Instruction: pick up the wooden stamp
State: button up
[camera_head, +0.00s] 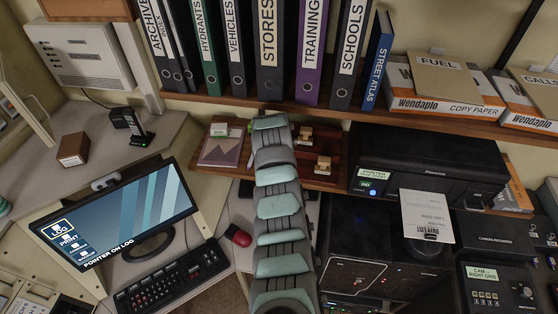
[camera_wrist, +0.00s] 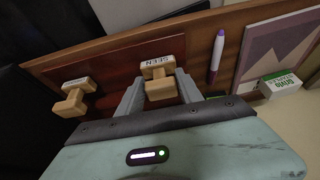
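A wooden stamp (camera_wrist: 160,82) with a pale top label reading SEEN stands on a reddish-brown wooden board (camera_wrist: 105,62) in the wrist view. My gripper (camera_wrist: 160,76) is open around its handle, one grey finger on each side. I cannot tell whether either finger touches it. A second wooden stamp (camera_wrist: 74,100) stands to the left, outside the fingers. In the head view both stamps, one at the back (camera_head: 305,134) and one nearer (camera_head: 322,165), show right of my arm, which hides my fingers.
A purple-and-white pen (camera_wrist: 216,54), a mountain-print pad (camera_wrist: 280,42) and a small green-and-white box (camera_wrist: 281,85) lie right of my gripper in the wrist view. A black printer (camera_head: 425,160) stands close right of the board. Binders (camera_head: 268,50) line the shelf behind.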

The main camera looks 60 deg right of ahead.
grip_shut()
dwell(0.3)
jog(key=shift+a+r+b, duration=0.1)
jog(key=shift+r+b, duration=0.25)
jog(key=shift+r, duration=0.4)
jog(key=shift+s+a+f, duration=0.1)
jog(key=shift+s+a, duration=0.15)
jog(key=shift+a, duration=0.15)
jog(key=s+a+p, duration=0.1)
jog(key=s+a, duration=0.1)
jog(key=a, duration=0.6)
jog(key=s+a+p, duration=0.1)
jog(key=s+a, duration=0.1)
jog(key=a, duration=0.6)
jog(key=shift+s+a, duration=0.15)
jog(key=shift+s, duration=0.25)
